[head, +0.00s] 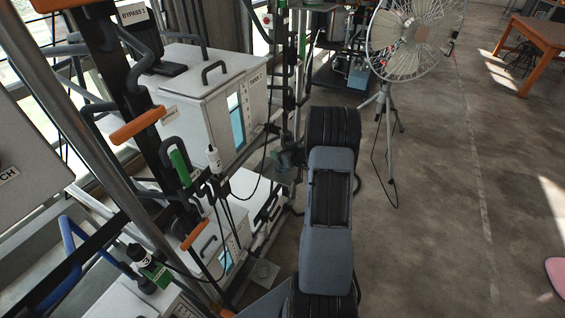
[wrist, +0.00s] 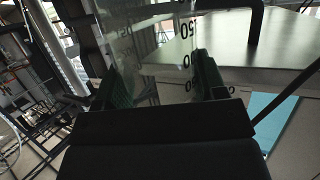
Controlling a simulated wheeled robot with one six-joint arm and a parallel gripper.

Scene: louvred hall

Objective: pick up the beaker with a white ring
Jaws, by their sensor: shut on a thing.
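A clear glass beaker (wrist: 150,40) with dark volume marks, one reading 50, stands up between the fingers in the wrist view. My gripper (wrist: 162,84) is shut on it, with a dark green ribbed pad on each side of the glass. The dark gripper body hides the lower part of the beaker. I cannot make out a white ring on the part that shows. In the head view my arm covers the middle, and I cannot clearly make out the beaker there.
A white cabinet (head: 192,95) with black handles and a blue window stands left of my arm, among rails and cables. Its pale top (wrist: 210,42) is close behind the beaker. A fan on a tripod (head: 415,40) stands at the back.

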